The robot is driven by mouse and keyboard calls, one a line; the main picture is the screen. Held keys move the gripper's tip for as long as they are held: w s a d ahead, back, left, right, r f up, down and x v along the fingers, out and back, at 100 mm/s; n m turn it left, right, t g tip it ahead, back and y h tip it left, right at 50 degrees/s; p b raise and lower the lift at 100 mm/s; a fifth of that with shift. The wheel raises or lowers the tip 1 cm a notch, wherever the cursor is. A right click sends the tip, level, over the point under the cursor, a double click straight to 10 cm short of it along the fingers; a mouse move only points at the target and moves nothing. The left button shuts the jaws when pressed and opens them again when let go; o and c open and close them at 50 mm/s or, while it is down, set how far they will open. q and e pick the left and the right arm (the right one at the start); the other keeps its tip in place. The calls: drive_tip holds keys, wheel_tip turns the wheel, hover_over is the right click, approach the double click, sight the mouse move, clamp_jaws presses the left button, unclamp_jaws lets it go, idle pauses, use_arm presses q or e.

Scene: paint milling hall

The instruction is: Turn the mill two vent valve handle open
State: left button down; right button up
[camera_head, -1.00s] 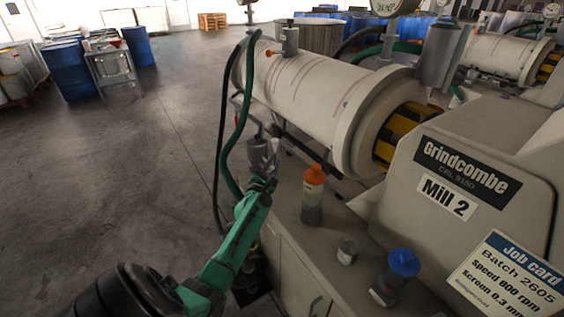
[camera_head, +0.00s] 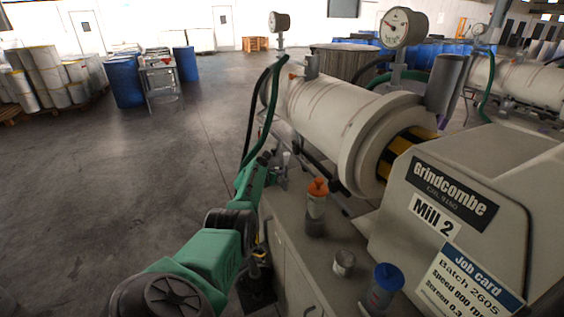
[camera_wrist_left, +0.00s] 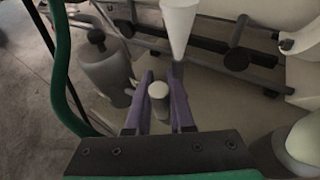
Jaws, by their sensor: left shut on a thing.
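Mill 2 (camera_head: 335,120) is a pale horizontal cylinder with a Mill 2 label on its housing. A short grey fitting (camera_head: 311,66) stands on top of it. No vent valve handle is clearly told apart there. My left gripper (camera_head: 274,168) is low in front of the cylinder, by the bench's far end. In the left wrist view, its purple fingers (camera_wrist_left: 159,88) are shut on a small grey post with a pale round cap (camera_wrist_left: 158,91). I cannot tell whether this post is part of a valve. My right gripper is out of view.
An orange-capped bottle (camera_head: 316,210), a small tin (camera_head: 343,263) and a blue-capped jar (camera_head: 385,285) stand on the bench (camera_head: 290,225). A green hose (camera_head: 266,115) hangs close to my left gripper.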

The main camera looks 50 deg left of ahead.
use_arm(q)
drive_tip(key=shift+a, duration=0.1)
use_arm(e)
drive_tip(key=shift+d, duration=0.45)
use_arm(q)
drive_tip(key=c, duration=0.8)
unclamp_jaws()
drive_tip(key=shift+w, duration=0.1)
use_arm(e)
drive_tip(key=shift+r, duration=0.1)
